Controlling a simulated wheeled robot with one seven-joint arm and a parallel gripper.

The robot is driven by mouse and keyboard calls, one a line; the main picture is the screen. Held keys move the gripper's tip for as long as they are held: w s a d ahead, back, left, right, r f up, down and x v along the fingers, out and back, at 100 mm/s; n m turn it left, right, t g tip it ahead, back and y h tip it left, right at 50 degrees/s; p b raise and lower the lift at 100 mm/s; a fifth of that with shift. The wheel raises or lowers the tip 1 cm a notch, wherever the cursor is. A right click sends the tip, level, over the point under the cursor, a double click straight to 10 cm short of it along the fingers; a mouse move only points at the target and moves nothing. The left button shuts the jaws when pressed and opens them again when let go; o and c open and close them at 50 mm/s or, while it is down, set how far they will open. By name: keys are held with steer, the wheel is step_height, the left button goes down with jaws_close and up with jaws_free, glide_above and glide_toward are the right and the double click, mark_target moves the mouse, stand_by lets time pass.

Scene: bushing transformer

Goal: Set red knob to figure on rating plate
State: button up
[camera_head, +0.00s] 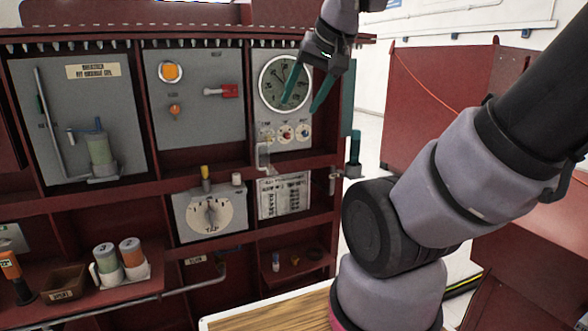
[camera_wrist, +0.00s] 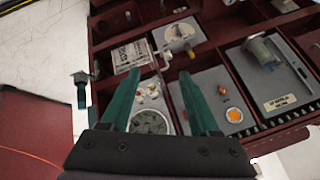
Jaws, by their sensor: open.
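A round gauge (camera_head: 285,84) with a pale face is on the right grey panel. Below it is a row of three small dials, the middle one with a red knob (camera_head: 285,134); they also show small in the wrist view (camera_wrist: 146,93). The rating plate (camera_head: 284,196), a white sheet with printed lines, is below the dials; its figures are too small to read. It also shows in the wrist view (camera_wrist: 131,56). My gripper (camera_head: 304,106) is open and empty, its green fingers in front of the gauge's right side and above the dials. In the wrist view the fingers (camera_wrist: 160,72) are spread.
A white TAP dial (camera_head: 210,213) is left of the plate. A red lever (camera_head: 222,91), an orange lamp (camera_head: 171,72) and an orange knob (camera_head: 174,111) are on the middle panel. Red frame ledges (camera_head: 190,180) jut between panels. A wooden table (camera_head: 270,310) is in front.

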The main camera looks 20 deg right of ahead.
steer(key=w+d+f+n+t+h, duration=0.1)
steer(key=w+d+f+h, duration=0.2)
steer(key=w, duration=0.9)
steer(key=n+t+y, duration=0.1)
steer(key=n+t, duration=0.3)
steer(key=t, duration=0.1)
glide_toward(288, 137)
steer(key=s+a+r, duration=0.1)
steer(key=s+a, duration=0.2)
steer(key=s, duration=0.3)
steer(key=w+d+f+t+y, duration=0.1)
steer(key=w+d+f+t, duration=0.3)
steer(key=f+t, duration=0.1)
steer(key=shift+m, duration=0.3)
steer(key=w, duration=1)
steer(key=shift+w+a, duration=0.1)
steer(key=shift+a, duration=0.2)
jaws_close()
